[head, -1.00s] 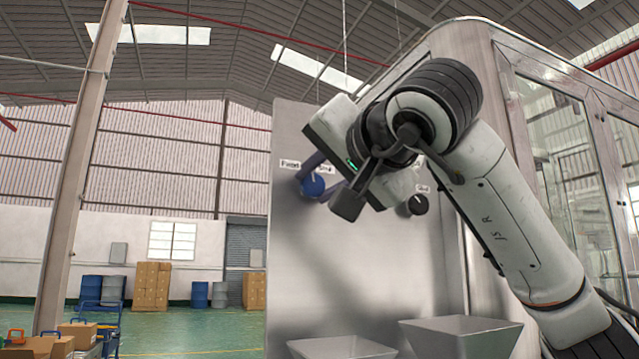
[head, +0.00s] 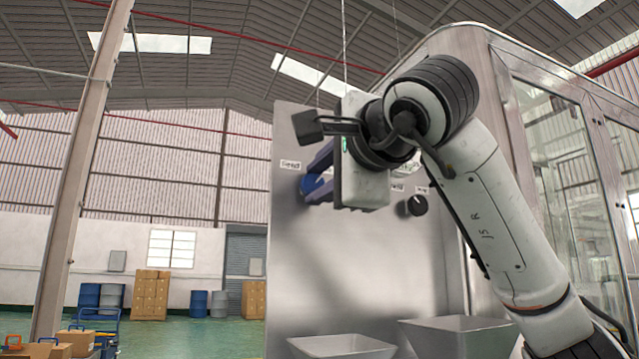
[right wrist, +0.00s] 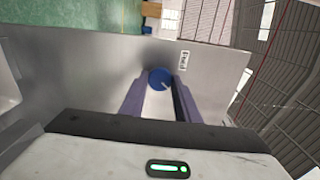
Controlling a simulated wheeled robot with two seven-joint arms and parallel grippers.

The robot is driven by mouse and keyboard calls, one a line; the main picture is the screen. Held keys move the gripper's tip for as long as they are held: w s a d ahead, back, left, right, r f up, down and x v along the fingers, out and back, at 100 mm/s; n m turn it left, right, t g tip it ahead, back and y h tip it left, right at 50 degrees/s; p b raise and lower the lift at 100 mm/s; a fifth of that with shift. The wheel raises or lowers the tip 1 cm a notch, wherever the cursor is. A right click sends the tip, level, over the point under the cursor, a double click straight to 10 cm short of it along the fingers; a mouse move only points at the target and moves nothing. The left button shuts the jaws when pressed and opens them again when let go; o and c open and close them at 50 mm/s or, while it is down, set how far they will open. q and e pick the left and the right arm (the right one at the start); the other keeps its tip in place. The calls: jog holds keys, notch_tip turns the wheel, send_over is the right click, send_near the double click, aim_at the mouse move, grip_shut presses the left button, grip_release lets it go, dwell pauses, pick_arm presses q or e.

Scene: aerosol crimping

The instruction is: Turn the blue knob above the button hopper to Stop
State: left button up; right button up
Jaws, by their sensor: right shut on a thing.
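The blue knob (head: 309,184) is on the steel panel, partly hidden by my right gripper (head: 318,177). The gripper's blue-grey fingers are shut on it from either side. In the right wrist view the blue knob (right wrist: 158,76) sits between the two fingertips of the right gripper (right wrist: 160,84), with a short white pointer line on its face. The Feed label (head: 290,164) is left of the knob in the head view. The wrist body covers the panel just right of the knob, so the Stop label cannot be made out. My left gripper is out of view.
A black knob (head: 416,205) is to the right on the same panel (head: 330,265), below small labels. Two steel hoppers, one lower left (head: 342,347) and one lower right (head: 462,338), stick out below. A glass-doored cabinet (head: 556,140) stands at the right.

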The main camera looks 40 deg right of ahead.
jog(key=shift+m, duration=0.6)
jog(key=o, duration=1)
jog(key=shift+o, duration=0.2)
jog(key=b+v, duration=0.1)
jog(key=v, duration=0.9)
jog(key=shift+s+b, duration=0.15)
jog(key=shift+b, duration=0.2)
jog(key=shift+a, duration=0.15)
